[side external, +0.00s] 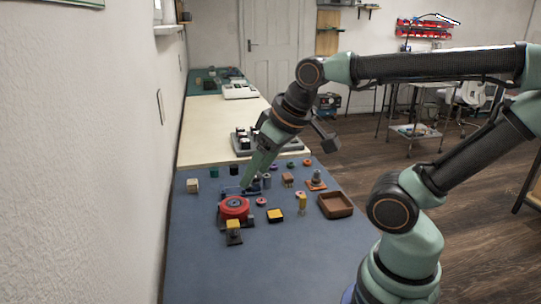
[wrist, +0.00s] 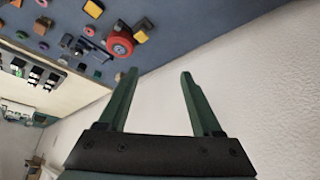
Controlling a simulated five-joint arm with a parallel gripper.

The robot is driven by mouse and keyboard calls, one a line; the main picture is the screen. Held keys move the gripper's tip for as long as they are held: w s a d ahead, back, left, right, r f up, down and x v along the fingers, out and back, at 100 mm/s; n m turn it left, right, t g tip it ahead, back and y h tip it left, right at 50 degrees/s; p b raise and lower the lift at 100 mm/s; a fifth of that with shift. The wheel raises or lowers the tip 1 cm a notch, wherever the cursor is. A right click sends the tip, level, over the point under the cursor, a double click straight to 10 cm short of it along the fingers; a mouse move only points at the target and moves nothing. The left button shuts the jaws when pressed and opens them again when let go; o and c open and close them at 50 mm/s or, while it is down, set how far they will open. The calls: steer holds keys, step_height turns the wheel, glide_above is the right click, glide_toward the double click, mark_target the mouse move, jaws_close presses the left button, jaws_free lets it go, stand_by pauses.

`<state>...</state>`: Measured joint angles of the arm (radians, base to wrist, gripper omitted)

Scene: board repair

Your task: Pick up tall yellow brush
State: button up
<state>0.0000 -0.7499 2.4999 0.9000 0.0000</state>
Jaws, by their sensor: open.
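A slim upright yellow piece (side external: 302,202), which looks like the tall yellow brush, stands on the blue-grey mat (side external: 290,260) left of a brown tray in the side view. I cannot make it out surely in the wrist view. My gripper (side external: 247,186) is over the mat near the red roll, to the left of the yellow piece and apart from it. The wrist view shows my gripper (wrist: 158,75) with its two green fingers apart and nothing between them. Behind them is the white wall.
A red roll (side external: 234,207), a yellow-topped block (side external: 233,226), a yellow and black block (side external: 275,215), and a brown tray (side external: 336,205) are on the mat. Several small rings and blocks lie behind. The white wall (side external: 90,150) borders the left; the mat's front is clear.

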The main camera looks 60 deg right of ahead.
steer(key=shift+c, duration=0.4)
steer(key=m+g, duration=0.6)
steer(key=m, duration=0.8)
glide_above(303, 196)
step_height(303, 196, down, 11)
steer(key=f, duration=0.6)
steer(key=shift+s+a+f, duration=0.1)
steer(key=shift+s+f, duration=0.05)
steer(key=shift+s, duration=0.05)
steer(key=shift+w+f, duration=0.2)
steer(key=shift+f, duration=2.75)
jaws_close()
